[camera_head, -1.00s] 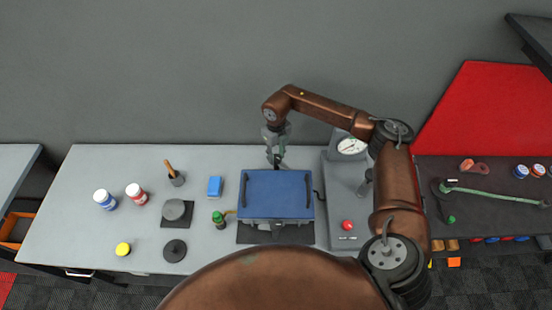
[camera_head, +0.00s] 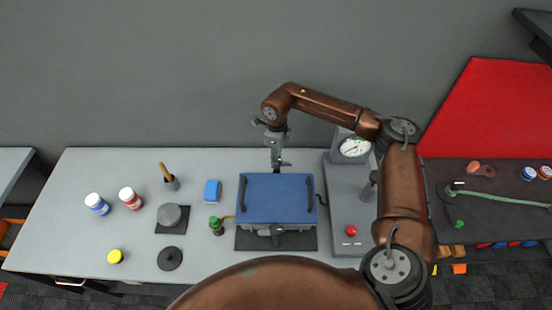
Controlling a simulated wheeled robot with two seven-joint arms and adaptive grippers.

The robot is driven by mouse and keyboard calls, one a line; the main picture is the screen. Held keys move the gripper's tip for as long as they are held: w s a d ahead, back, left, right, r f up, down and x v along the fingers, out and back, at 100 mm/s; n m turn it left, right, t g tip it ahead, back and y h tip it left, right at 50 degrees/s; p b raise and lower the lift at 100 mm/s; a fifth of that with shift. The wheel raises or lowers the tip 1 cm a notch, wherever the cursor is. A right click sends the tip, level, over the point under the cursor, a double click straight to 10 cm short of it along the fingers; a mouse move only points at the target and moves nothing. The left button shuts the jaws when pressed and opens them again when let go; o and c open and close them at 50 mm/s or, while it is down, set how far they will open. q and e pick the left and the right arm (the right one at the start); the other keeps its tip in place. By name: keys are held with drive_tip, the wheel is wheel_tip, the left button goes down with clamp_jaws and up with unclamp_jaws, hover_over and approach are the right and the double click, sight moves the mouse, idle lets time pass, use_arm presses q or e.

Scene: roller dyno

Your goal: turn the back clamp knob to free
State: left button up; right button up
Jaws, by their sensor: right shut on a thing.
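The blue dyno box (camera_head: 276,199) with two dark side handles sits on a dark base at the middle of the grey bench. My right gripper (camera_head: 278,163) comes down from above at the box's back edge. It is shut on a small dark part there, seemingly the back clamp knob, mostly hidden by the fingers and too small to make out. I cannot tell the knob's turn position. My left gripper is not in view.
A grey gauge unit (camera_head: 347,205) with a red button stands right of the box. A green-capped bottle (camera_head: 216,226), blue block (camera_head: 212,191), grey discs (camera_head: 170,258) and two jars (camera_head: 130,198) stand to the left. The grey wall is behind.

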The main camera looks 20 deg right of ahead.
drive_tip(key=shift+d+r, duration=0.1)
drive_tip(key=shift+r, duration=0.05)
drive_tip(key=o, duration=1)
drive_tip(key=shift+o, duration=0.8)
wheel_tip(320, 180, up, 12)
drive_tip(key=shift+s, duration=0.1)
